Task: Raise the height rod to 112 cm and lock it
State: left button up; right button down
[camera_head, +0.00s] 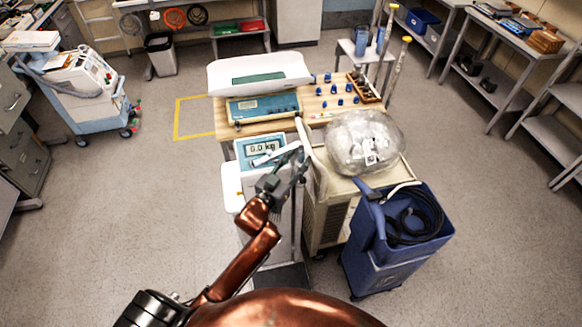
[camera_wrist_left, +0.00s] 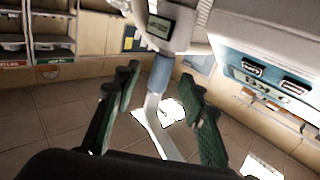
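A scale with a blue-framed display (camera_head: 262,148) reading 0.0 kg stands in front of the wooden table. My left gripper (camera_head: 296,160) is at the right edge of this display. In the left wrist view the green-padded fingers of the left gripper (camera_wrist_left: 158,88) are apart. A pale rod (camera_wrist_left: 154,108) with a blue-grey collar (camera_wrist_left: 161,72) shows between them, running up to a light head with a small dark readout (camera_wrist_left: 158,27). I cannot tell whether the fingers touch it. The rod's height figure and its lock cannot be made out. My right gripper is not in view.
A beige cabinet (camera_head: 325,222) with a clear plastic-wrapped bundle (camera_head: 362,142) stands close on the right. A blue bin (camera_head: 395,255) with a black hose is beside it. The table (camera_head: 310,118) behind holds a baby scale (camera_head: 260,74) and small blue items.

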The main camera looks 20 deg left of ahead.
pick_arm(q)
jog(key=shift+w+d, duration=0.2)
jog(key=shift+w, duration=1.15)
grip_shut()
